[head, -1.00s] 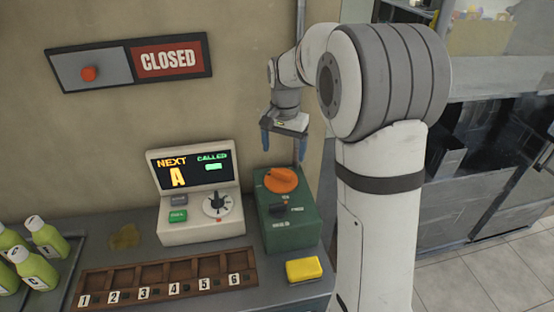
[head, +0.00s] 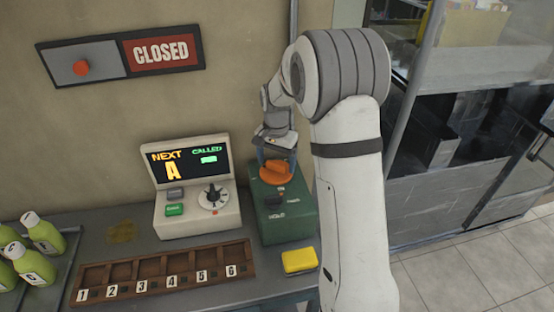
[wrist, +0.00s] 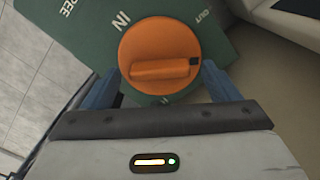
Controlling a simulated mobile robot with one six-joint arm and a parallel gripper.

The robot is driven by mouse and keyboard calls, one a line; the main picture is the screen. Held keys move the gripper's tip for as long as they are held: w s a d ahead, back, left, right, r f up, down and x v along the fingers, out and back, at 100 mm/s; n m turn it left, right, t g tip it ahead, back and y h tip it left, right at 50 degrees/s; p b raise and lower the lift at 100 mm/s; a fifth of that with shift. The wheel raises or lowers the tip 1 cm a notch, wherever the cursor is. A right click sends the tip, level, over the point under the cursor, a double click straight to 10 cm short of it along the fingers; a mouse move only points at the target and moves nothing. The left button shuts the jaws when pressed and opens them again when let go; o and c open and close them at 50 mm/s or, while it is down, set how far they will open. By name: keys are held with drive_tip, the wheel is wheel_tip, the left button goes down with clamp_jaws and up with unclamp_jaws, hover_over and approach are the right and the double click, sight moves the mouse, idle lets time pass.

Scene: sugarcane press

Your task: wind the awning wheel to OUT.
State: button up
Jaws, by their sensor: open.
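The awning wheel (head: 276,171) is an orange knob with a raised bar, on top of a green box (head: 290,222). In the wrist view the wheel (wrist: 150,42) has a black mark on the right end of its bar. The word IN is printed at its upper left and OUT at its upper right; the mark points right, below OUT. My gripper (head: 277,156) is over the wheel, pointing down. In the wrist view its blue fingers (wrist: 160,80) are open, one near each end of the bar. I cannot tell whether they touch it.
A ticket machine (head: 199,215) with screen and dial stands left of the green box. A yellow block (head: 299,261) lies in front of the box, near the counter edge. A numbered wooden rack (head: 165,270) and green bottles (head: 42,234) are further left. A CLOSED sign (head: 160,52) hangs above.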

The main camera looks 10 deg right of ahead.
drive_tip(key=shift+c, duration=0.5)
drive_tip(key=c, duration=0.9)
drive_tip(key=n, duration=0.4)
drive_tip(key=shift+b, duration=0.3)
drive_tip(key=shift+n, duration=1.7)
drive_tip(key=o, duration=1)
